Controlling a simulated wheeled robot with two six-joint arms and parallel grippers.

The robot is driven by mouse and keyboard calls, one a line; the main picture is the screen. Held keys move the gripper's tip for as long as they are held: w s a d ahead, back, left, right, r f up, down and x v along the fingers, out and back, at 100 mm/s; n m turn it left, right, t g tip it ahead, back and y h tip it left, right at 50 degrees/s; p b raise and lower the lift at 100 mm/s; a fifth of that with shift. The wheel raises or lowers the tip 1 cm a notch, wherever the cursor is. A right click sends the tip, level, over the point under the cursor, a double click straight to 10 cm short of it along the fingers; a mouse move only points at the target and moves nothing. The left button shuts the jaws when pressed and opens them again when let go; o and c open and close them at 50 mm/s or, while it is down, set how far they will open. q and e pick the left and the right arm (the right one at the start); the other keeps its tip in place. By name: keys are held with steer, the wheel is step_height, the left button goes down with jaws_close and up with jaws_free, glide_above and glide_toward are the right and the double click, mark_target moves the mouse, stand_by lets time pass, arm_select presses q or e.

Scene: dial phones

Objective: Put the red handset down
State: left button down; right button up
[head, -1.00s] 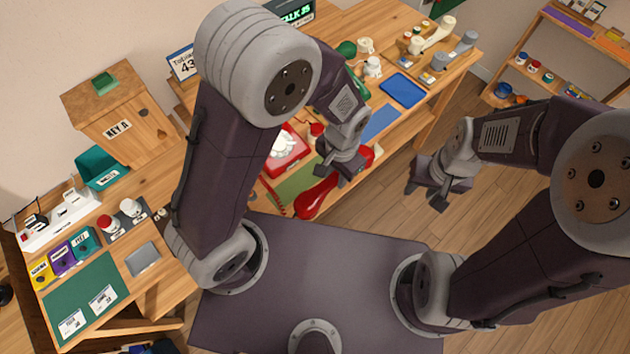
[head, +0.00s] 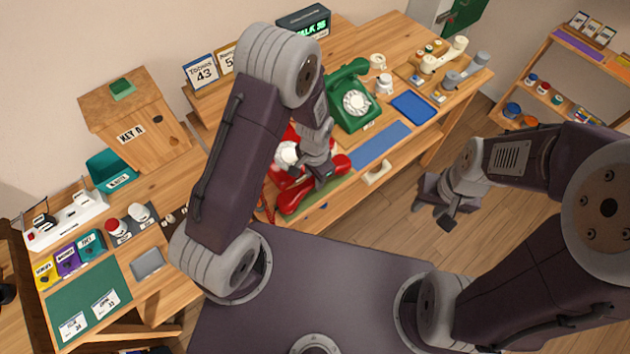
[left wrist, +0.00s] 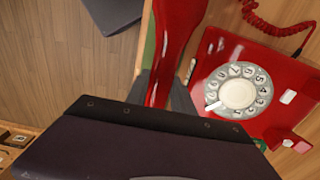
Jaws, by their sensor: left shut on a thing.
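My left gripper (head: 322,176) is shut on the red handset (head: 296,200) at the front of the desk. The handset also shows in the left wrist view (left wrist: 180,28), running up between the fingers. The red phone (left wrist: 222,48) with its white dial (left wrist: 238,92) is right beside the handset in that view, and the handset is not on its cradle. In the head view my arm hides much of the phone (head: 283,183). I cannot tell whether the handset touches the surface below. My right gripper (head: 433,212) is open and empty over the floor.
A green dial phone (head: 352,100) stands behind and to the right, with a blue mat (head: 381,144) in front. A green mat strip (head: 328,204) shows under the handset. A red coiled cord (left wrist: 268,27) runs by the phone. A wooden box (head: 135,120) stands at left.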

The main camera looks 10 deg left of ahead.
arm_select(q)
step_height(320, 180, down, 2)
steer(key=shift+w+f, duration=0.1)
steer(key=shift+f, duration=0.15)
steer(key=shift+f, duration=0.15)
steer(key=c, duration=1.1)
jaws_free()
